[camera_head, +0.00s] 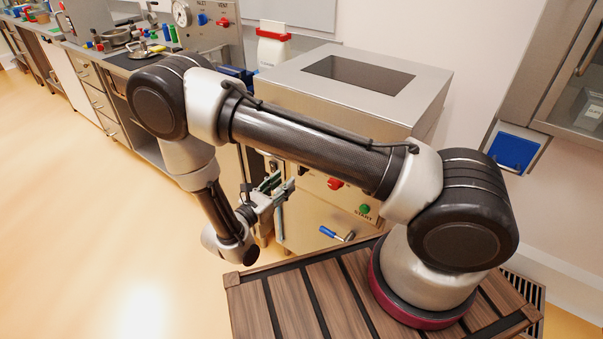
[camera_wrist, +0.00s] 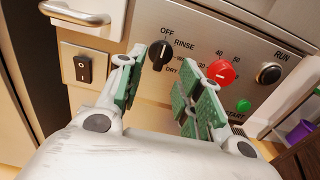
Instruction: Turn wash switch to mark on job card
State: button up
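My gripper (camera_wrist: 170,65), with green pads, is open. Its fingers frame the knob in the picture, and no contact shows. My gripper also shows before the panel in the head view (camera_head: 279,187). I see no readable job card.
Right of the knob are a red dial (camera_wrist: 221,72), a RUN button (camera_wrist: 268,74) and a green START button (camera_wrist: 243,105). A black rocker switch (camera_wrist: 83,68) is at left. A blue-handled lever (camera_head: 332,232) sticks out below the panel in the head view.

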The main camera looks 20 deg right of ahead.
jog(key=x, duration=0.7)
jog(key=shift+d, duration=0.2)
jog(key=shift+w, duration=0.1)
grip_shut()
